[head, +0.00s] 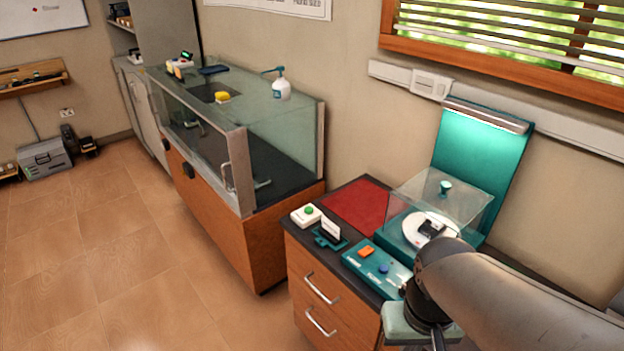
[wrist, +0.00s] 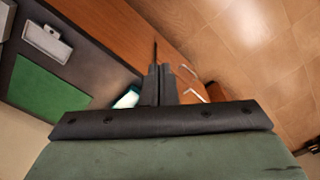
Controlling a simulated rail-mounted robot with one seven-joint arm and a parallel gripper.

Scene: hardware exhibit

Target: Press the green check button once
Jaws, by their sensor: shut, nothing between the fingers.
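A small white box with a round green button (head: 308,212) sits at the front left corner of the dark cabinet top. Any check mark on it is too small to make out. My gripper (head: 438,341) is at the lower edge of the head view, in front of the cabinet, well to the right of the button and apart from it. Its fingertips are mostly cut off there. In the wrist view my gripper (wrist: 160,72) has its two dark fingers together with nothing between them. I cannot make out the green button in the wrist view.
A red mat (head: 362,202) and a clear cover (head: 440,196) stand farther back. A green mat (wrist: 45,100) shows in the wrist view.

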